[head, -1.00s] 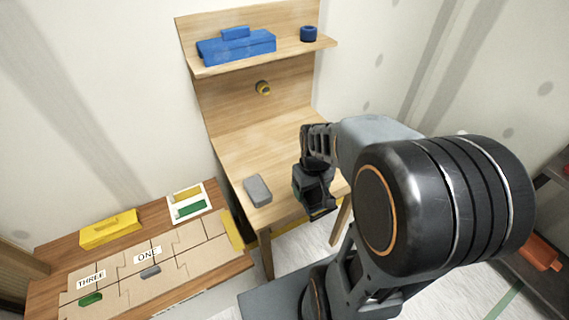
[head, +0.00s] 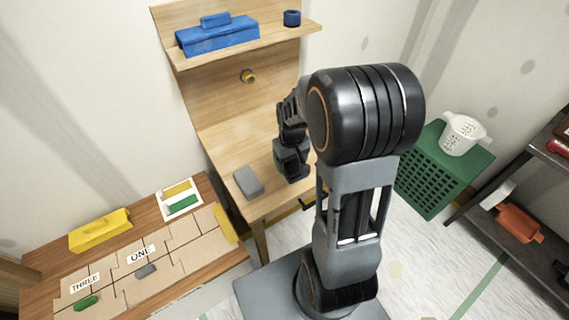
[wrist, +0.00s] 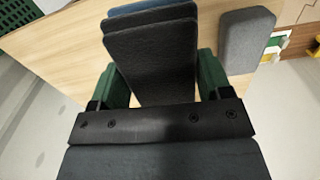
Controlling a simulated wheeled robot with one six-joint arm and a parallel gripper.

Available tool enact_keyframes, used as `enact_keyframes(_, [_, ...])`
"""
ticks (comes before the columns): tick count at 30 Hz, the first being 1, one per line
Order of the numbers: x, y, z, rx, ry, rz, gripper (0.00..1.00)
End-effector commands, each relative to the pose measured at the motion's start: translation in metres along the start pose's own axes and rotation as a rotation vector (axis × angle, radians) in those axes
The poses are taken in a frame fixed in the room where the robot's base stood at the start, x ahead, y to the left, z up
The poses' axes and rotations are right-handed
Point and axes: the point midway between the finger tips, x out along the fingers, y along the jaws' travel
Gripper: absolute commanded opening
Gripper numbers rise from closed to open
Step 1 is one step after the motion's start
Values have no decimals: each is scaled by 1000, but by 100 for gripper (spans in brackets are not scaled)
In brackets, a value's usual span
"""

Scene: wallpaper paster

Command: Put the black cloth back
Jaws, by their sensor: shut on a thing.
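In the wrist view the black cloth (wrist: 155,62) is a flat, dark, rounded rectangle between the green fingers of my gripper (wrist: 159,72). My gripper is shut on it. Behind its far edge show another dark layer (wrist: 148,18) and a blue layer (wrist: 138,5); I cannot tell whether the held cloth touches them. In the head view my gripper (head: 293,165) is over the right part of the wooden table (head: 225,145), and the cloth is hidden there. A grey block-shaped cloth or pad (head: 248,181) lies near the table's front left; it also shows in the wrist view (wrist: 246,40).
A shelf above the table holds a blue box (head: 217,38) and a blue ring (head: 292,18). A low table at left has cardboard pieces (head: 120,270) and a yellow box (head: 99,230). A green crate (head: 435,180) with a white jug (head: 463,134) stands at right, beside a dark rack (head: 510,200).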

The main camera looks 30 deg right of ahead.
Motion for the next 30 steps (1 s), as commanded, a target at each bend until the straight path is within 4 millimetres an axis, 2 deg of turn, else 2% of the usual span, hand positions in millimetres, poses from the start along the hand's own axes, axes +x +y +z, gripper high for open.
enact_keyframes(1, [6, 2, -13, -1, -4, -1, 47])
enact_keyframes(3, [17, 5, -24, 0, -7, -2, 47])
enact_keyframes(9, [44, 9, -47, -1, -3, -1, 47])
enact_keyframes(17, [56, 11, -57, -1, 0, 0, 47])
enact_keyframes(21, [70, 13, -68, -1, -3, -1, 47])
enact_keyframes(24, [83, 13, -66, 0, -4, -1, 47])
enact_keyframes(30, [94, 13, -66, 0, 0, 0, 47])
